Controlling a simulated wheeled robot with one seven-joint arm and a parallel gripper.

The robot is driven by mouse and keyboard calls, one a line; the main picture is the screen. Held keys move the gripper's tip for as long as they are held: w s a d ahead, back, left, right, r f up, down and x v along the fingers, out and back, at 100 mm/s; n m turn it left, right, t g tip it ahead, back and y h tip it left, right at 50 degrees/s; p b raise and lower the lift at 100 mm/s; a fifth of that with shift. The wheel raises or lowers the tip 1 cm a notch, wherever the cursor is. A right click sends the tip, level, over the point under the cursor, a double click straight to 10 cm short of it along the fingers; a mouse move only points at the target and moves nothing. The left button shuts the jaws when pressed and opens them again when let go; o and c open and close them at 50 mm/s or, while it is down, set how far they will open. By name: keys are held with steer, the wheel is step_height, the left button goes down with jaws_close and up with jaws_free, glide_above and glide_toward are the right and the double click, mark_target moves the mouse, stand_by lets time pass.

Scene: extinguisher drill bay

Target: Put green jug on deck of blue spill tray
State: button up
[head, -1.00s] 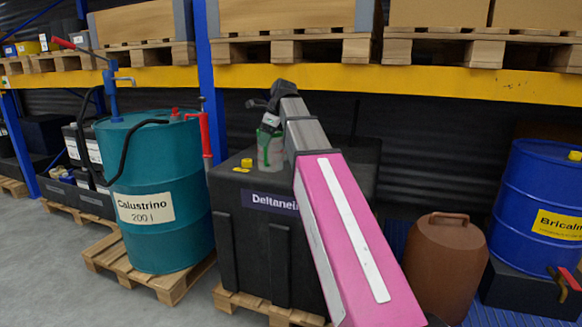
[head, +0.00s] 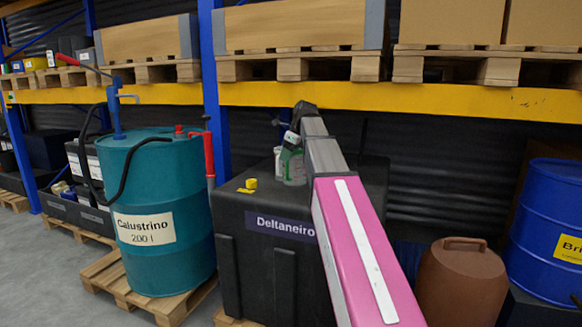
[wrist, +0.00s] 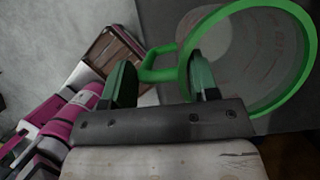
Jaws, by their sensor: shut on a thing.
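The green jug, clear-walled with a green rim and handle, shows in the wrist view (wrist: 303,62) and in the head view (head: 294,168). My gripper (wrist: 163,80) is shut on its handle, one finger on each side. In the head view my gripper (head: 292,144) holds the jug at the top of the black Deltaneiro tank; I cannot tell if it touches the tank. A strip of blue surface (head: 409,254), perhaps the blue spill tray, shows between my pink arm and a brown container; most of it is hidden.
The black Deltaneiro tank (head: 262,262) has a yellow cap (head: 251,184) on top. A teal drum (head: 160,200) with a hand pump stands left on a pallet. The brown container (head: 460,285) and a blue drum (head: 548,215) stand right. A yellow shelf beam (head: 450,97) runs above.

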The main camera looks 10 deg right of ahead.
mark_target(291, 178)
steer(key=shift+w+d+f, duration=0.25)
steer(key=shift+d+f, duration=0.1)
steer(key=shift+d, duration=0.05)
steer(key=shift+f, duration=1.95)
steer(key=o, duration=1.3)
steer(key=shift+f, duration=0.15)
steer(key=shift+o, duration=0.2)
steer(key=shift+o, duration=0.3)
steer(key=v, duration=1.2)
